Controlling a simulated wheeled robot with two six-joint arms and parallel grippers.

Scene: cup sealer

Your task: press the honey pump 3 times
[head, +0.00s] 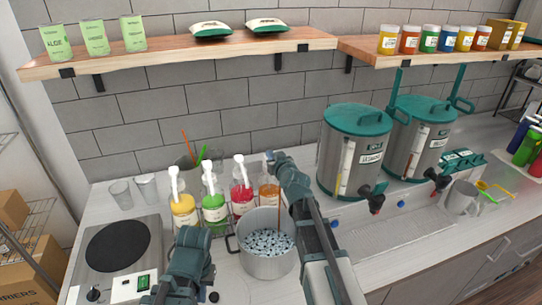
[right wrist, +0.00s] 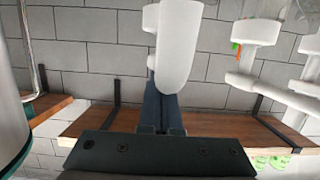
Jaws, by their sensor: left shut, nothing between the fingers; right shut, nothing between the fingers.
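The amber bottle (head: 269,192), which looks like the honey, stands at the right end of a row of pump bottles. Its pump head is hidden behind my right gripper (head: 271,157) in the head view. In the right wrist view a white pump head (right wrist: 180,45) is right in front of my shut, empty right fingers (right wrist: 166,105), overlapping their tips. I cannot tell whether they touch. My left gripper (head: 192,238) is low in front of the bottles, away from the amber one, shut and empty.
Yellow (head: 184,210), green (head: 214,207) and red (head: 242,200) pump bottles stand left of the amber one. A metal pot (head: 267,262) of dark pearls is in front. Large dispensers (head: 352,160) stand to the right. A wooden shelf (head: 180,51) runs above.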

